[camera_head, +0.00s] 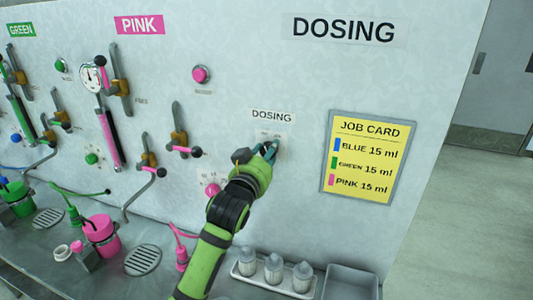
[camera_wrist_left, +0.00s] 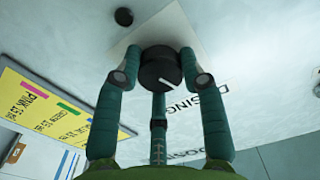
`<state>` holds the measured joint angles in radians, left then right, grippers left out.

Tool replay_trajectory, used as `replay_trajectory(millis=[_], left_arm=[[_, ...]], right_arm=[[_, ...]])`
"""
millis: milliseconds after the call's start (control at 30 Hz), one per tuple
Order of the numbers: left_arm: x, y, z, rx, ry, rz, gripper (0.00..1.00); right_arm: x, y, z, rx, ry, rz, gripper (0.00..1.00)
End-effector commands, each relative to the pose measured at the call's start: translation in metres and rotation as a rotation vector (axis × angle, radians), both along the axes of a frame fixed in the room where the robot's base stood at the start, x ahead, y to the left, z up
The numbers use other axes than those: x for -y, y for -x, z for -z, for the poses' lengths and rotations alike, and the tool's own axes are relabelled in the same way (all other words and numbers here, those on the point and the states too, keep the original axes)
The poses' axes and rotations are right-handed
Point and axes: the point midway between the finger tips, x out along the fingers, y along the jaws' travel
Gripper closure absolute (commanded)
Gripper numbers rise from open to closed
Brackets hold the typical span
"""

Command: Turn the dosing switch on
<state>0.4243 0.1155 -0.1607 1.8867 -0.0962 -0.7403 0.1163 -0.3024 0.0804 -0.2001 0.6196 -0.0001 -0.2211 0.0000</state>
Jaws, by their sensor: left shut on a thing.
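The dosing switch shows in the left wrist view as a round black knob (camera_wrist_left: 158,68) with a white pointer line, on a pale square plate (camera_wrist_left: 178,30). My left gripper (camera_wrist_left: 162,78) is shut on the knob, one green fingertip on each side. In the head view my left gripper (camera_head: 269,150) reaches up to the wall just below the small DOSING label (camera_head: 272,117). There the gripper hides the knob, and only the top of its plate (camera_head: 268,134) shows. My right gripper is in neither view.
A yellow job card (camera_head: 360,157) hangs to the right of the switch. A pink knob (camera_head: 211,189) and levers are on the wall to the left. Below are a tray with several bottles (camera_head: 274,268), an empty grey bin (camera_head: 350,282) and a pink pot (camera_head: 100,235).

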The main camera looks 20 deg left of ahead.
Motion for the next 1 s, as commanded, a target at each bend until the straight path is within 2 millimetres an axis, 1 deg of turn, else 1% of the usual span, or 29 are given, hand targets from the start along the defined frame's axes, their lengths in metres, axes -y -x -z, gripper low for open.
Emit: replay_trajectory(millis=[33,600,800,1000], left_arm=[[-0.0007,0.0000,-0.0058,0.015,-0.044,0.000,0.92],[0.0004,0.0000,-0.0077,0.038,-0.570,-0.002,0.92],[0.0010,0.0000,-0.0084,0.045,-0.715,-0.002,0.92],[0.0012,0.0001,-0.0081,0.048,-0.815,-0.003,0.92]], right_arm=[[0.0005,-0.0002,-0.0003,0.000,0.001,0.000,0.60],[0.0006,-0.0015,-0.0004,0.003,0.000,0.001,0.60],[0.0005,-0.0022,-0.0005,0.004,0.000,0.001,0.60],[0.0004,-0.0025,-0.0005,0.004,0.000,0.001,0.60]])
